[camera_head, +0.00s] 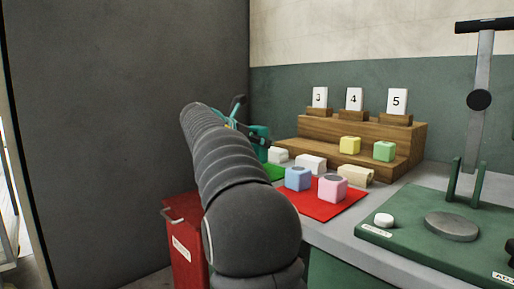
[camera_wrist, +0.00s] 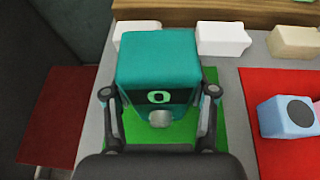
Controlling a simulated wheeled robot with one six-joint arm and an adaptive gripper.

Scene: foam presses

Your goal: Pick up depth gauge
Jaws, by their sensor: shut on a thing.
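The depth gauge (camera_wrist: 158,65) is a teal block with a dark display band and a small pale round knob low on its near face. It fills the middle of the wrist view, over a green mat (camera_wrist: 180,158). My gripper (camera_wrist: 159,93) has one finger on each side of it and is shut on it. In the head view my arm hides most of the gripper, and a teal part of the gauge (camera_head: 262,132) shows just right of the arm. I cannot tell whether the gauge touches the mat.
Right of the green mat is a red mat (camera_head: 321,209) with a blue block (camera_head: 298,178) and a pink block (camera_head: 332,188). Pale blocks (camera_head: 311,163) and a wooden stepped rack (camera_head: 310,130) stand behind. A green press (camera_head: 430,237) is at right. A red bin (camera_head: 185,245) stands below left.

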